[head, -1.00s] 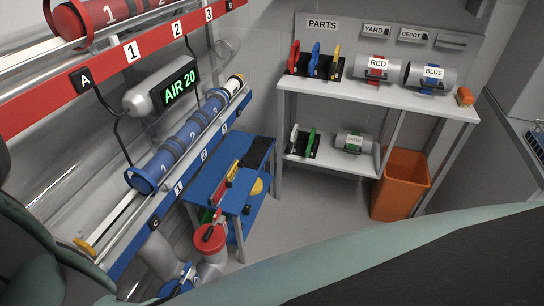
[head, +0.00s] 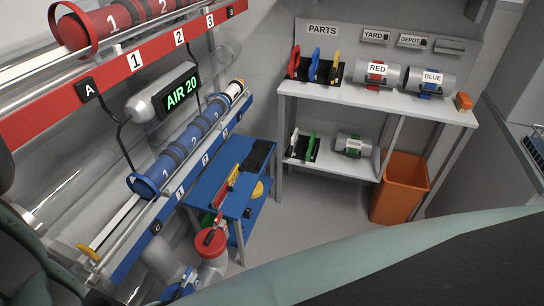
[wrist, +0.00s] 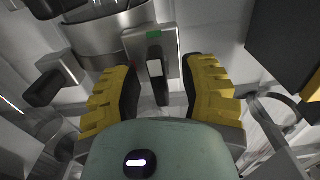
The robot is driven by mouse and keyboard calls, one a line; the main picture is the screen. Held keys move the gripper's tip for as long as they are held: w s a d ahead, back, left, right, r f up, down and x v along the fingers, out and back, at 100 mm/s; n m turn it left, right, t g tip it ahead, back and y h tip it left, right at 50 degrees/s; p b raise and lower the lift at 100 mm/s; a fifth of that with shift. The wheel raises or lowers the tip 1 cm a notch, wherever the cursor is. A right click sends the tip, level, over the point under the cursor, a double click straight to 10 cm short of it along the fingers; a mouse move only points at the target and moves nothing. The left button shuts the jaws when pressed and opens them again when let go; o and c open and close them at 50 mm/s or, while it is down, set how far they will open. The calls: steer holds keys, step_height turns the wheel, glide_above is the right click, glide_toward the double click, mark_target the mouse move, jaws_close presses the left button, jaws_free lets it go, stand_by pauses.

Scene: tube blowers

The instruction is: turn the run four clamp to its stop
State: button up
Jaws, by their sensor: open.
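In the wrist view a dark lever (wrist: 158,82) with a pale patch hangs from a grey plate (wrist: 139,44) with a green mark. I see no number on it, so I cannot tell whether it is the run four clamp. My gripper (wrist: 160,66) is open, its yellow-backed fingers on either side of the lever. A gap shows on both sides; I cannot tell how far the lever reaches between the fingers. A second dark handle (wrist: 44,89) sticks out at the left, beside a rounded metal body (wrist: 110,38). My gripper does not show in the head view.
In the head view a blue numbered tube (head: 187,140) lies on the lower rail, below the AIR 20 display (head: 181,92). A blue bench (head: 230,190) stands beside it. A parts shelf (head: 380,95) and an orange bin (head: 400,190) stand behind. Some floor between is clear.

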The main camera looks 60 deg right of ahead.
steer(key=shift+o, duration=0.3)
jaws_close()
stand_by(0.4)
